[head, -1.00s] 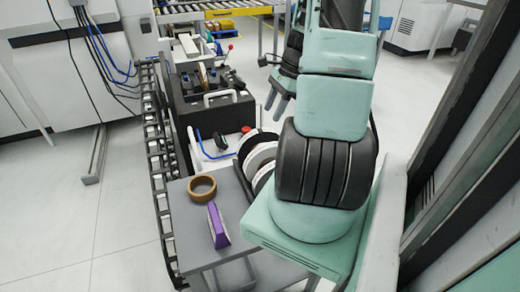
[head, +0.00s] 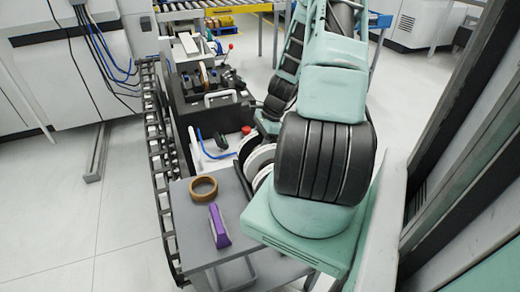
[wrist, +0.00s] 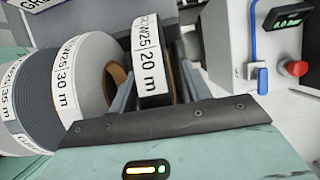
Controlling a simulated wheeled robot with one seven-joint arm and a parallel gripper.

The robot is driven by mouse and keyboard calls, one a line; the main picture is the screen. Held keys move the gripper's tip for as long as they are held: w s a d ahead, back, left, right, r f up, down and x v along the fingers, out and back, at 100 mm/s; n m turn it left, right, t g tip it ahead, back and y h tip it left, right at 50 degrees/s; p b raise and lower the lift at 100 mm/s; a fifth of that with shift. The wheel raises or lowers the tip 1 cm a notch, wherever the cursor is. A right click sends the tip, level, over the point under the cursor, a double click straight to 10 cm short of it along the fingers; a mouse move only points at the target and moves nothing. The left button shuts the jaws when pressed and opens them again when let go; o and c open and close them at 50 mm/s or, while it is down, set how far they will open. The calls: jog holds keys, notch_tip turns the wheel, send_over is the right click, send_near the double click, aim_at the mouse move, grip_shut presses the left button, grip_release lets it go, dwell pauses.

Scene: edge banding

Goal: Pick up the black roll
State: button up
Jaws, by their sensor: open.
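The black roll (wrist: 150,62) shows in the wrist view, upright, with a white label reading "20 m" along its rim. My gripper (wrist: 158,98) is open, and its dark fingers point toward this roll. In the head view my gripper (head: 266,128) is low over the group of rolls, largely hidden behind my arm.
A grey roll (wrist: 90,65) labelled "30 m" stands close left of the black roll, with another grey roll (wrist: 35,110) beyond. A brown tape ring (head: 203,188) and a purple object (head: 219,225) lie on the grey table (head: 190,245). A red button (wrist: 297,68) is at right.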

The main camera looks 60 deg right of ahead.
jog(key=shift+w+a+f, duration=0.1)
jog(key=shift+f, duration=0.1)
grip_shut()
jog(key=shift+r, duration=0.1)
